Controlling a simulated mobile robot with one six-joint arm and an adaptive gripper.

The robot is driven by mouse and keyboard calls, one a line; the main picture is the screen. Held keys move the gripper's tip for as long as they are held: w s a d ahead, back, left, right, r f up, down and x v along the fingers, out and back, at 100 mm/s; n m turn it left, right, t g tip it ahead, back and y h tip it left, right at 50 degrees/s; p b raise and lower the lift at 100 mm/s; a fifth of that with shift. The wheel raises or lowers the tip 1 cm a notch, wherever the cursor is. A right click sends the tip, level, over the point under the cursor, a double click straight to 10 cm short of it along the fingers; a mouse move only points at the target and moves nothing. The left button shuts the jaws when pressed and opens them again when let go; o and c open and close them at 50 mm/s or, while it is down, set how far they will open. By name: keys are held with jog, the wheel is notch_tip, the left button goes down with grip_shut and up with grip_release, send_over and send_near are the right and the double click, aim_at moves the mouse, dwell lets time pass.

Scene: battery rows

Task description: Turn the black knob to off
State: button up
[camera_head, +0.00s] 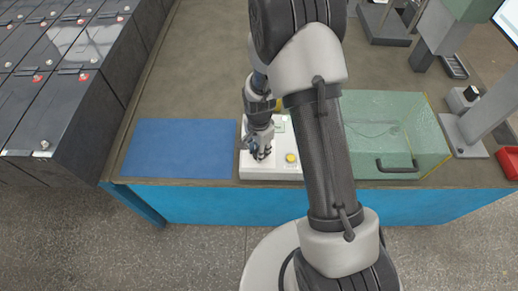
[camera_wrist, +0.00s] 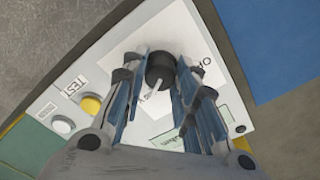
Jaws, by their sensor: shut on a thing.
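The black knob (camera_wrist: 160,68) is round with a white pointer line and sits on a white control panel (camera_wrist: 203,48). In the wrist view my gripper (camera_wrist: 161,75) has its two fingers on either side of the knob, shut on it. Lettering that begins "O" shows beside the knob, partly cut by a finger; the pointer lies toward the lower left of the picture, away from that lettering. In the head view my gripper (camera_head: 260,153) is down at the white panel box (camera_head: 270,173), and the knob is hidden under it.
A yellow button (camera_wrist: 90,106) and a white button (camera_wrist: 62,124) sit on the panel near a "TEST" label. A blue mat (camera_head: 180,148) lies left of the box. A clear greenish case (camera_head: 425,150) with a black handle stands to the right. Black battery rows (camera_head: 70,95) stand far left.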

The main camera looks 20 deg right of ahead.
jog(key=n, duration=0.6)
jog(key=shift+n+p, duration=0.3)
jog(key=shift+p, duration=0.05)
jog(key=n, duration=0.3)
jog(key=shift+n, duration=0.3)
jog(key=n, duration=0.3)
jog(key=shift+n+p, duration=0.3)
jog(key=shift+n, duration=0.1)
jog(key=n, duration=0.5)
jog(key=shift+a, duration=0.1)
jog(key=shift+n, duration=2.4)
